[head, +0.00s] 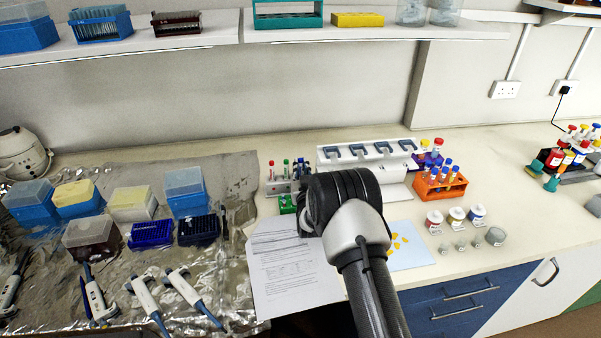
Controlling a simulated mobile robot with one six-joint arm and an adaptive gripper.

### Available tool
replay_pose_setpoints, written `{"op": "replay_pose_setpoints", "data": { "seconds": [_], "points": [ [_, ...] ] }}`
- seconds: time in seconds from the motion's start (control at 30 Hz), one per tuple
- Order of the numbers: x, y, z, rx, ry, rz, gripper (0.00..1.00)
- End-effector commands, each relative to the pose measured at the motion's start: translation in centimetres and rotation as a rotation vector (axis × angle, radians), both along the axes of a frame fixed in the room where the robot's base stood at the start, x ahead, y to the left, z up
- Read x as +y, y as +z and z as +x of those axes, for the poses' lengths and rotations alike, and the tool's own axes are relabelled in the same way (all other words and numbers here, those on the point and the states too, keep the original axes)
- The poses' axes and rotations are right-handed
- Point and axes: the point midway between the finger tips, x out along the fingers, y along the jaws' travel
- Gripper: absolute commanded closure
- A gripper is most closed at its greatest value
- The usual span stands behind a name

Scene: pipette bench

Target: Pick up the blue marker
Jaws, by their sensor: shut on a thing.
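A small group of upright, pen-like things with red, green and blue tops (285,166) stands at the back of the bench, just left of my arm. A blue top (308,167) shows at the right of this group, close to my arm; I cannot tell for sure that it is the blue marker. My arm's dark wrist joint fills the middle of the head view.
A white pipette stand (365,152) and an orange tube rack (439,188) stand behind and right of my arm. Printed paper (290,275) lies to its left. Pipettes and tip boxes crowd the foil (220,265) at left. A shelf (215,32) overhangs the back.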

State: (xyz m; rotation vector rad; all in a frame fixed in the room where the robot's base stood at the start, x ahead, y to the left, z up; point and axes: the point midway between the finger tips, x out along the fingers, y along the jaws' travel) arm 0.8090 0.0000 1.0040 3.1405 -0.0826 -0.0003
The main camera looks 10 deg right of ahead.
Motion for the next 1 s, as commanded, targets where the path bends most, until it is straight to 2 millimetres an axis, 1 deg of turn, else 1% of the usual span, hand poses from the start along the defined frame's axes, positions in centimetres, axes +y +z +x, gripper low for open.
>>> {"op": "replay_pose_setpoints", "data": {
  "seconds": [0.27,0.37,0.47,0.57,0.67,1.0],
  "points": [
    [0.0,0.2,0.0,-0.001,0.000,0.000,1.00],
    [0.0,0.8,0.0,-0.002,0.000,0.000,1.00],
    [0.0,2.0,0.1,-0.004,0.000,0.000,1.00],
    [0.0,3.6,0.0,-0.004,0.000,0.000,1.00],
    [0.0,5.7,0.1,-0.005,0.000,0.000,1.00],
    [0.0,13.8,0.0,-0.003,0.000,0.001,1.00]
  ]
}}
